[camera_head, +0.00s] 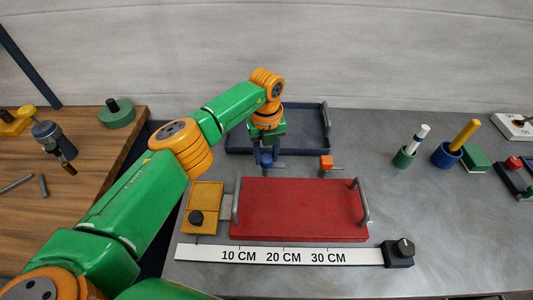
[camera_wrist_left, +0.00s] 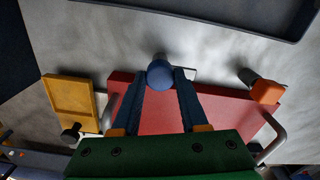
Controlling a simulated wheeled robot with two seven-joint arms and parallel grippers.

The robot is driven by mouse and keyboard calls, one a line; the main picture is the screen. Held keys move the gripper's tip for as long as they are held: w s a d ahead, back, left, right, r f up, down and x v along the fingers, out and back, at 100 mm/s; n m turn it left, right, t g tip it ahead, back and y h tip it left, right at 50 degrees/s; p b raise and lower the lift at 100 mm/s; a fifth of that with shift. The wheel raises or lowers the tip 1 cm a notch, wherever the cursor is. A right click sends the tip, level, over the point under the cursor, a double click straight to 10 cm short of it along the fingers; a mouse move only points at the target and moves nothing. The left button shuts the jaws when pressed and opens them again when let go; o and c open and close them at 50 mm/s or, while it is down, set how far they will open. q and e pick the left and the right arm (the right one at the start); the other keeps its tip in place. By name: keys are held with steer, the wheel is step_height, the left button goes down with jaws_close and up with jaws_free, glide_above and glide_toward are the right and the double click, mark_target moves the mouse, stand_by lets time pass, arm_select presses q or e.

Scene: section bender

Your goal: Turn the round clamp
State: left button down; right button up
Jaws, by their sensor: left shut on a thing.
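The round clamp is a blue ball-like knob (camera_wrist_left: 160,74) at the back edge of the red plate, in the upper middle of the left wrist view. My left gripper (camera_head: 266,161) reaches down over the plate's back edge in the head view. In the left wrist view its two dark blue fingers (camera_wrist_left: 160,80) sit on either side of the knob and are shut on it. The red plate (camera_head: 300,210) lies flat on the grey table, with a grey handle at each end. My right gripper is not in view.
An orange clamp (camera_head: 326,162) stands right of the gripper at the plate's back edge. A dark tray (camera_head: 323,130) lies behind. A yellow block with a black knob (camera_head: 202,196) is left of the plate. A ruler (camera_head: 300,255) lies in front. Cups with tools stand at the right.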

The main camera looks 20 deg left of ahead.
arm_select(q)
steer(key=shift+m, duration=0.3)
steer(key=m+b, duration=0.1)
steer(key=m, duration=0.2)
steer(key=shift+f+b, duration=0.1)
steer(key=shift+b, duration=0.3)
steer(key=m+b, duration=0.1)
steer(key=m, duration=0.2)
steer(key=shift+m, duration=0.3)
steer(key=m, duration=0.5)
steer(key=shift+w, duration=0.1)
steer(key=m, duration=0.5)
steer(key=shift+r, duration=0.2)
steer(key=shift+m, duration=0.5)
steer(key=shift+c, duration=2.2)
jaws_free()
steer(key=shift+b, duration=0.3)
